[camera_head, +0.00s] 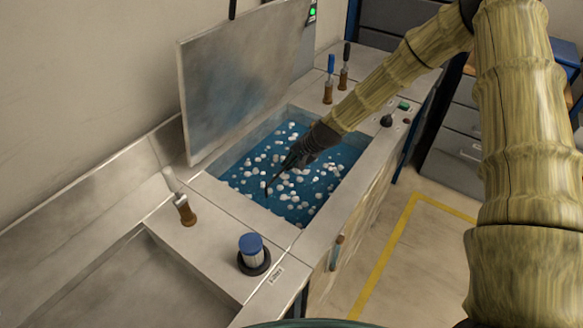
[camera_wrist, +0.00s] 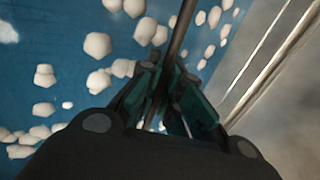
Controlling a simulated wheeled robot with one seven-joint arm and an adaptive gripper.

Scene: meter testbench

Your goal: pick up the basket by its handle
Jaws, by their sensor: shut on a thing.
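My gripper (camera_head: 281,172) is low over the blue tank (camera_head: 237,168), its fingers pointing down to the left. In the wrist view, the gripper (camera_wrist: 168,85) is shut on a thin dark rod (camera_wrist: 181,36), which looks like the basket's handle. The rod runs up out of the top of that view. In the head view, a short thin dark piece (camera_head: 266,188) shows just below the fingertips. The basket's body cannot be made out. Many white lumps (camera_wrist: 98,45) lie around in the blue liquid.
The tank's grey lid (camera_head: 235,80) stands open at the back. A blue-capped jar (camera_head: 252,250) and a wooden-handled tool (camera_head: 184,210) are on the near ledge. Two more tools (camera_head: 329,80) (camera_head: 344,68) stand beyond the tank. A black knob (camera_head: 387,120) is at the right rim.

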